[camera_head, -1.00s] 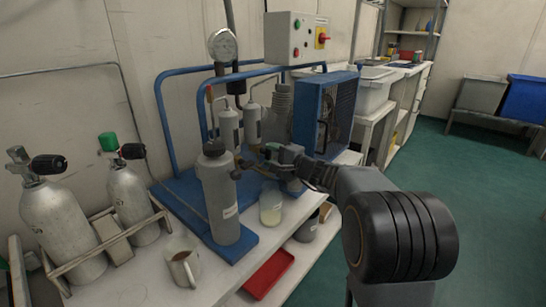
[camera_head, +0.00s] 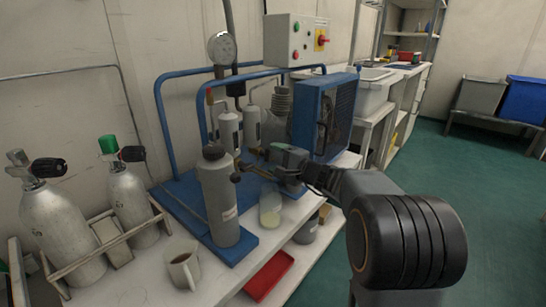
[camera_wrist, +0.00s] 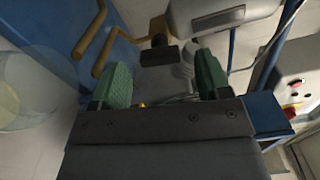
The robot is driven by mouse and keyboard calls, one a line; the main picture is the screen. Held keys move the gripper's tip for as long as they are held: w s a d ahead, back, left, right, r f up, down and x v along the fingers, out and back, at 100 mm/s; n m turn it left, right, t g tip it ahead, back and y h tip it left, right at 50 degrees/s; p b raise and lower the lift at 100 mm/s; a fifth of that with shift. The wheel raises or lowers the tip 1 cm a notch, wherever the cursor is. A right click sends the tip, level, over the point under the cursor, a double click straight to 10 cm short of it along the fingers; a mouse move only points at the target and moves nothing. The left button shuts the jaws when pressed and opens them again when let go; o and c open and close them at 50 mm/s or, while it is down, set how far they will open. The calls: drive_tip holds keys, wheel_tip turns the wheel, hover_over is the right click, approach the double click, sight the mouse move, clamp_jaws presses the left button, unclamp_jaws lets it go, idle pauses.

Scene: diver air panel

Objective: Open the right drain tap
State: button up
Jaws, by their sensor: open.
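My gripper (camera_wrist: 163,64) is open, its two green fingers apart. In the wrist view a small dark block (camera_wrist: 157,54), perhaps the right drain tap's handle, lies just beyond and between the fingertips. I cannot tell whether either finger touches it. Two bent brass pipes (camera_wrist: 92,32) run to its left, and a pale metal cylinder (camera_wrist: 220,14) lies above it. In the head view my gripper (camera_head: 258,160) is beside the brass fittings below two small grey filter cylinders (camera_head: 229,132). The gripper and arm partly hide the taps there, so their setting cannot be read.
A large grey cylinder (camera_head: 219,200) stands close left of my gripper. A clear jar (camera_head: 270,208) with pale liquid is below it. The blue-framed cooler (camera_head: 323,115) stands behind and right. A mug (camera_head: 183,270) and red tray (camera_head: 268,276) are in front.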

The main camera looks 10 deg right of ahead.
drive_tip(key=p+v, duration=0.2)
drive_tip(key=v, duration=1)
drive_tip(key=shift+p, duration=0.35)
drive_tip(key=shift+r, duration=0.1)
drive_tip(key=s+a+r+n+g+h+p, duration=0.2)
drive_tip(key=s+a+r+n+g+p, duration=0.75)
drive_tip(key=p, duration=0.95)
drive_tip(key=s+r+n+h+p, duration=0.1)
drive_tip(key=s+r+h+p, duration=0.3)
drive_tip(key=r+p, duration=0.5)
drive_tip(key=s+r+n+g+h+p, duration=0.1)
drive_tip(key=s+r+h+p, duration=0.3)
drive_tip(key=r+p, duration=0.6)
drive_tip(key=shift+s+d+r+n+h+p, duration=0.15)
drive_tip(key=shift+s+d+n+h+p, duration=0.2)
drive_tip(key=shift+s+n+p, duration=0.4)
drive_tip(key=shift+s+g, duration=0.1)
drive_tip(key=shift+g, duration=0.15)
